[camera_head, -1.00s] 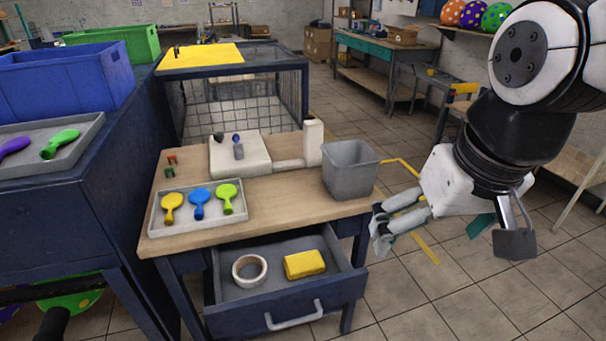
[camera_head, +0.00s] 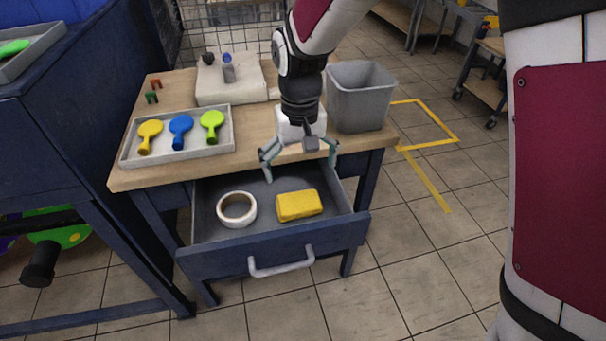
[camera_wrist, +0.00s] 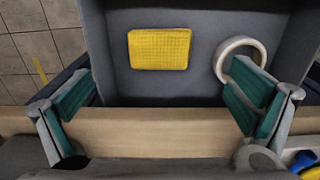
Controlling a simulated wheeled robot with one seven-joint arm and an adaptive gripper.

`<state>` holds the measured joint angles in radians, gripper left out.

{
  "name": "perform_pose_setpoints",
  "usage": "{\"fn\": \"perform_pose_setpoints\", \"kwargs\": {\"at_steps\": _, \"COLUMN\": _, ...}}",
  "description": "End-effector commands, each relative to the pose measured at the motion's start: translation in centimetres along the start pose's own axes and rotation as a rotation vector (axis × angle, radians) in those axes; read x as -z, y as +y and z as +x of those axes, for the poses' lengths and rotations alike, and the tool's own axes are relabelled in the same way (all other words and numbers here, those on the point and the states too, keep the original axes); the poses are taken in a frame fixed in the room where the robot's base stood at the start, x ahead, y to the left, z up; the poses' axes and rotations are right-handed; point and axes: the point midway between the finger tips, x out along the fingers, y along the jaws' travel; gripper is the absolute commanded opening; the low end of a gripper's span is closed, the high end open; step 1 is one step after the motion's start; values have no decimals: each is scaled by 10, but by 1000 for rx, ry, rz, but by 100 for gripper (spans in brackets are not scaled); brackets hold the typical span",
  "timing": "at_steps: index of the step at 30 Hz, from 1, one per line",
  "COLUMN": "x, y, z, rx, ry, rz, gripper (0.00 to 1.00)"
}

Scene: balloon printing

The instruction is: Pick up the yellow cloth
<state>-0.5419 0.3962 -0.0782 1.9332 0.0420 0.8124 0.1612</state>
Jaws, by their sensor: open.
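The yellow cloth (camera_head: 299,205), a folded block, lies flat in the open drawer (camera_head: 343,226) of the wooden-topped table. It also shows in the wrist view (camera_wrist: 159,48), ahead of the fingers. My gripper (camera_head: 299,172) is over the table's front edge and the back of the drawer, above and behind the cloth. Its fingers are spread wide with nothing between them. In the wrist view my gripper (camera_wrist: 155,112) has teal pads apart, with the table edge showing between them.
A white tape roll (camera_head: 236,209) lies left of the cloth in the drawer. A blue cabinet stands left.

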Motion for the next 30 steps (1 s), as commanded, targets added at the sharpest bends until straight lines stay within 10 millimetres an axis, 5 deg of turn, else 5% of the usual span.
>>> {"fn": "perform_pose_setpoints", "kwargs": {"at_steps": 12, "x": -1, "y": 0, "z": 70, "rx": -1, "ry": -4, "rz": -1, "gripper": 100}}
{"fn": "perform_pose_setpoints", "kwargs": {"at_steps": 30, "x": -3, "y": 0, "z": 132, "rx": -1, "ry": -3, "rz": -1, "gripper": 100}}
